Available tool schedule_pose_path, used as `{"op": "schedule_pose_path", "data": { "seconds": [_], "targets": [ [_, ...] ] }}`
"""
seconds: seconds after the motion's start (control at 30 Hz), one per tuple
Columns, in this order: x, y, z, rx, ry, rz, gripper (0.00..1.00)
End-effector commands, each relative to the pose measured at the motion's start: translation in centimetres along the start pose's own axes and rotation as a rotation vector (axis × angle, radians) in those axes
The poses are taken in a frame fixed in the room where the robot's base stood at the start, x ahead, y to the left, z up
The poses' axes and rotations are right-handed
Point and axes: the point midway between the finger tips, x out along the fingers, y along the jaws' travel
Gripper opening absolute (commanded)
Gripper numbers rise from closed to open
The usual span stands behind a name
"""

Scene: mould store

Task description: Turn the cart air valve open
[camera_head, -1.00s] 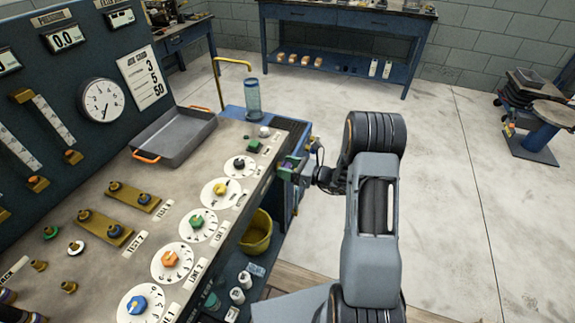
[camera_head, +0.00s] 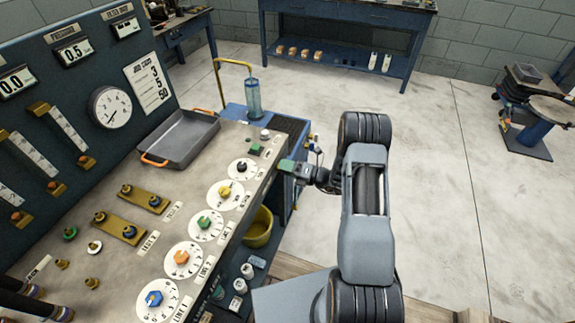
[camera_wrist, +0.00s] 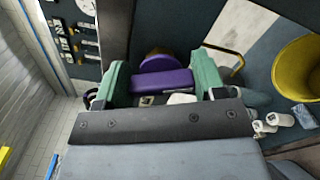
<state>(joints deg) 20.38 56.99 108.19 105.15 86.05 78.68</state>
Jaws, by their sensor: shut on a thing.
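My gripper (camera_head: 297,169) is at the right-hand side of the bench in the head view, its green fingers at the bench edge. In the wrist view my gripper (camera_wrist: 160,84) has one green finger on each side of a purple handle (camera_wrist: 163,80) and is shut on it. A round purple and brown part shows just behind the handle. I take this as the cart air valve; no label on it is readable. In the head view the valve is hidden by my gripper and arm.
The bench top (camera_head: 125,175) carries several coloured knobs on white dials and a grey tray (camera_head: 180,138). A yellow bucket (camera_head: 258,228) is below the bench edge, near my arm. The floor to the right is open.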

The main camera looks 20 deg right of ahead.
Motion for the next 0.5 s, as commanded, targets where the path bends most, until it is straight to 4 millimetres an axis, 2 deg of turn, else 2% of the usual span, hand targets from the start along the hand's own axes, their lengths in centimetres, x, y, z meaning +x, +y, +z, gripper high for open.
{"op": "schedule_pose_path", "data": {
  "seconds": [0.2, 0.5],
  "targets": [
    [-0.03, 0.03, -0.02, 0.183, 0.001, -0.001, 0.4],
    [-0.03, -0.15, -0.07, 0.365, 0.001, -0.001, 0.4]
  ]
}}
